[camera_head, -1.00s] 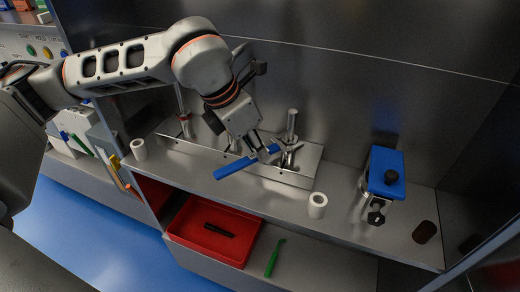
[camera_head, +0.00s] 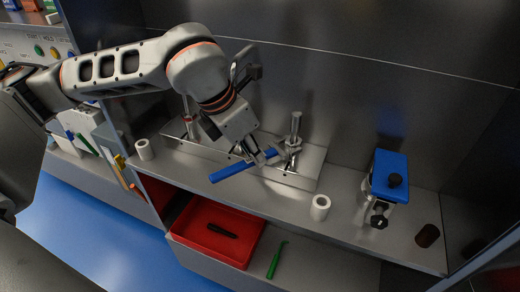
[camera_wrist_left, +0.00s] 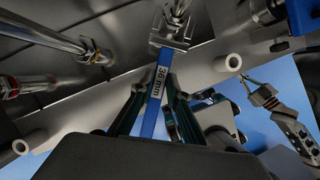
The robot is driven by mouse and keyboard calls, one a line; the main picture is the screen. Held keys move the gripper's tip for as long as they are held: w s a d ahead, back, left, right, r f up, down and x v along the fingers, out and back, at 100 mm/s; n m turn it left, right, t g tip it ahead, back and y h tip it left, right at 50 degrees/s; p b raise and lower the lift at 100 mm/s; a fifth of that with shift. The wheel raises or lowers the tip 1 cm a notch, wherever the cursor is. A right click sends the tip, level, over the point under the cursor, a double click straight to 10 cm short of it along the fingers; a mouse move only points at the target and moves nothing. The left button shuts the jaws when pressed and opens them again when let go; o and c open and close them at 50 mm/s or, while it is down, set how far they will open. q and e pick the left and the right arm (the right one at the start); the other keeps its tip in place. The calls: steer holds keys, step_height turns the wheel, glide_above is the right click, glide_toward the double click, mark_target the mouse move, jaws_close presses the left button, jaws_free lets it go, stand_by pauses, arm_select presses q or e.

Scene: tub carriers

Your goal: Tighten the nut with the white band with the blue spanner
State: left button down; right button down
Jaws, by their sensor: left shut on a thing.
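My left gripper (camera_head: 262,156) is shut on the blue spanner (camera_head: 230,171) above the front of the steel rail on the shelf. In the left wrist view the spanner's handle (camera_wrist_left: 153,112) reads "36 mm", and its grey open jaw (camera_wrist_left: 170,40) is at the upright post (camera_wrist_left: 178,14) at the rail's right end. I cannot tell if the jaw is seated around a nut there. I cannot make out a white band; the jaw and gripper hide part of this spot. My right gripper (camera_wrist_left: 252,86) shows small in the left wrist view; its opening is unclear.
Another post (camera_head: 188,122) stands at the rail's left. White rings stand left (camera_head: 145,150) and right (camera_head: 320,207) on the shelf. A blue-topped device (camera_head: 390,177) and a dark brown cylinder (camera_head: 427,236) are at right. Below are a red tray (camera_head: 197,238) and a green tool (camera_head: 276,260).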

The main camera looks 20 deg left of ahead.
mark_target(232, 168)
arm_select(q)
steer(key=shift+s+a, duration=0.85)
steer(key=shift+a, duration=0.05)
steer(key=shift+s+a, duration=0.45)
steer(key=shift+s, duration=0.4)
steer(key=shift+s+a, duration=0.45)
steer(key=shift+s, duration=0.35)
